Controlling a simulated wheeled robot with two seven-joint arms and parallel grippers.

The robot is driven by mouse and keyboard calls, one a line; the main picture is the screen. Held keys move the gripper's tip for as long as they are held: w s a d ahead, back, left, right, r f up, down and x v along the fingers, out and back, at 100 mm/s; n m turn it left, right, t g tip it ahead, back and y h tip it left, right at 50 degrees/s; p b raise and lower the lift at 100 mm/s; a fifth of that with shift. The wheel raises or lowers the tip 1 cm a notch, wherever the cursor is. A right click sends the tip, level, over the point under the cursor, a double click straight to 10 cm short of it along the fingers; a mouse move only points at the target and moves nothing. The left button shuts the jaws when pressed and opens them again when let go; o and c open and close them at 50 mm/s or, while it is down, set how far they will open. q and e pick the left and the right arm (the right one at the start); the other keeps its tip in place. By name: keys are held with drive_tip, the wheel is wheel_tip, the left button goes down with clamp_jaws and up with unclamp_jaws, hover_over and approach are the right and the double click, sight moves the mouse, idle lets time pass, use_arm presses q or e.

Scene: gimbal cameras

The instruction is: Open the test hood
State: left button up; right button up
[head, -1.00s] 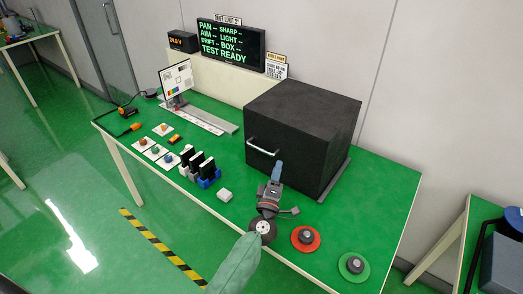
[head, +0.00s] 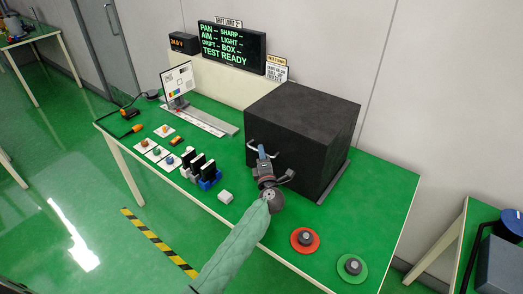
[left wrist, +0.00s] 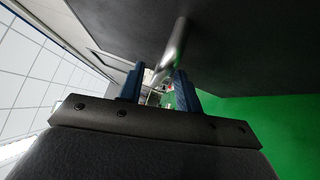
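The test hood is a large black box (head: 315,125) standing at the right of the green bench, and it looks closed. Its pale bar handle (head: 250,145) is on the front face. My left gripper (head: 262,151) is at the handle, with its blue fingers pointing at the hood front. In the left wrist view my left gripper (left wrist: 159,88) has its two blue fingers apart. The metal handle (left wrist: 172,48) runs just beyond and between the fingertips there; I cannot tell whether they touch it. My right gripper is out of view.
A red round pad (head: 305,240) and a green round pad (head: 352,267) with dark knobs lie at the bench's front right. A display (head: 231,45) reads TEST READY.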

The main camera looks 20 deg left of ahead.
use_arm(q)
drive_tip(key=shift+x, duration=0.8)
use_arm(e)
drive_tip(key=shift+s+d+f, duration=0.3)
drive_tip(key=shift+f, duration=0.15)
use_arm(q)
clamp_jaws()
drive_tip(key=shift+r, duration=0.15)
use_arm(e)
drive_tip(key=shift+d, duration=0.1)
